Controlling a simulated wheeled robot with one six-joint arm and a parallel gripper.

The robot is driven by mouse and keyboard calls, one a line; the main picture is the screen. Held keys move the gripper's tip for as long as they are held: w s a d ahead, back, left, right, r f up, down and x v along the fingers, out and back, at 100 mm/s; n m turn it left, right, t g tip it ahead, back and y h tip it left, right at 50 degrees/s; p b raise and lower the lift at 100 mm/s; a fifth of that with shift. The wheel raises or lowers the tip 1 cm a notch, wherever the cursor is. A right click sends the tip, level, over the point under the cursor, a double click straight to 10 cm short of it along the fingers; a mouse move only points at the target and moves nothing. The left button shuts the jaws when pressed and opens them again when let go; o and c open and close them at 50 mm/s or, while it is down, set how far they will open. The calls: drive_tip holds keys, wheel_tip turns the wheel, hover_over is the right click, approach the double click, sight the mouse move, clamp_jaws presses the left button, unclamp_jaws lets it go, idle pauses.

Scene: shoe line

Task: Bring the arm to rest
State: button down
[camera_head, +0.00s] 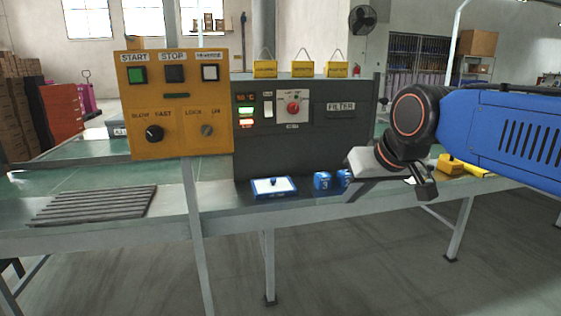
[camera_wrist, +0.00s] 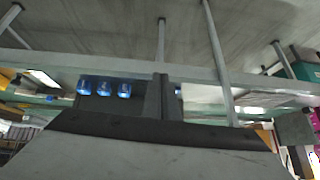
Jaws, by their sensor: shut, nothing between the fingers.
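My gripper (camera_head: 424,192) is at the right of the head view, at the end of my blue arm, in front of the workbench (camera_head: 215,212) and apart from it as far as I can tell. Its fingers are shut with nothing held. In the wrist view the closed fingers (camera_wrist: 161,98) stand up at the middle. That view looks upside down, with the bench frame and floor at the top.
Small blue boxes (camera_head: 322,180) stand on the bench beside my gripper. The floor in front (camera_head: 350,270) is clear.

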drive_tip(key=s+d+f+m+g+h, duration=0.1)
drive_tip(key=s+d+f, duration=0.5)
drive_tip(key=s+f, duration=0.3)
drive_tip(key=s+d+f+m+g+h, duration=0.1)
drive_tip(key=s+d+f, duration=0.6)
drive_tip(key=f, duration=0.4)
drive_tip(key=shift+s+m+h, duration=0.4)
drive_tip(key=shift+s, duration=0.5)
drive_tip(key=shift+d, duration=0.1)
